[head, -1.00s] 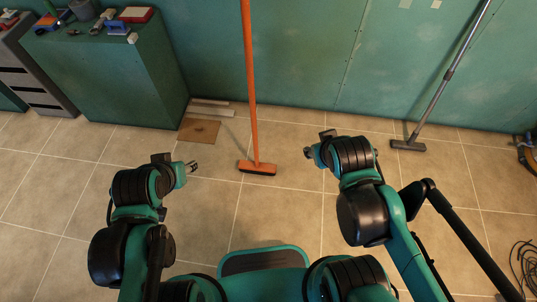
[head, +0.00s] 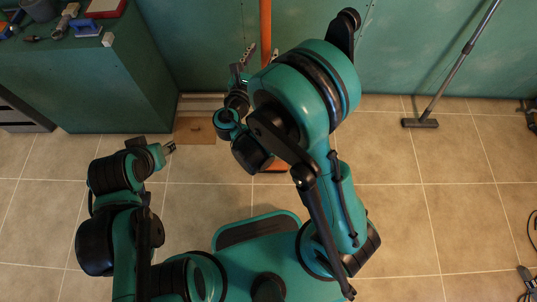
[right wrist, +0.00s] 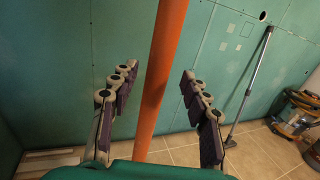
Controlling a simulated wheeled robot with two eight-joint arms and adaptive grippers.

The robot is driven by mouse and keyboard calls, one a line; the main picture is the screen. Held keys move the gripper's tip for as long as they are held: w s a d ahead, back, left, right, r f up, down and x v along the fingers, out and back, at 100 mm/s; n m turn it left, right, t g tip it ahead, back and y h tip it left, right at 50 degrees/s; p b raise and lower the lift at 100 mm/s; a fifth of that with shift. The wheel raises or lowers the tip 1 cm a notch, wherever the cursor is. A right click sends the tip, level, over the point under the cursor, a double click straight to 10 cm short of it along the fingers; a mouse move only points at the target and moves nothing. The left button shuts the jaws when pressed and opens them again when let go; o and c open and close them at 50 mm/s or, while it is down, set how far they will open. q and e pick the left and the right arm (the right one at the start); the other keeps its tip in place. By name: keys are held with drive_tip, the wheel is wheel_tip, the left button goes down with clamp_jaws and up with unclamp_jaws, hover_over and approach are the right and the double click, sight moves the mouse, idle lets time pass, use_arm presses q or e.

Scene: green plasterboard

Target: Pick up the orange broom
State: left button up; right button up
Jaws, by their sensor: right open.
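The orange broom (head: 266,32) stands upright near the green wall, its handle partly hidden behind my right arm in the head view. Only a bit of its head shows at floor level below the arm. My right gripper (head: 246,68) is raised just left of the handle in that view. In the right wrist view the orange handle (right wrist: 163,70) runs between the two spread fingers of the right gripper (right wrist: 155,100), nearer the left finger. The fingers are open and not closed on it. My left gripper (head: 170,148) is low over the floor at left, away from the broom; its jaw state is unclear.
A green cabinet (head: 95,85) with tools on top stands at left. A brown board (head: 194,131) lies on the floor beside it. A grey-handled floor tool (head: 446,83) leans on the wall at right.

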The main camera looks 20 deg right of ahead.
drive_tip(key=shift+w+d, duration=0.4)
drive_tip(key=shift+w, duration=0.1)
drive_tip(key=shift+w+d+r, duration=0.1)
drive_tip(key=shift+w+d, duration=0.05)
drive_tip(key=shift+w, duration=0.15)
drive_tip(key=x, duration=0.1)
drive_tip(key=b+x, duration=0.1)
drive_tip(key=x, duration=0.1)
drive_tip(key=r+x, duration=0.1)
drive_tip(key=x, duration=0.1)
drive_tip(key=shift+w+b, duration=0.25)
drive_tip(key=shift+b, duration=0.05)
clamp_jaws()
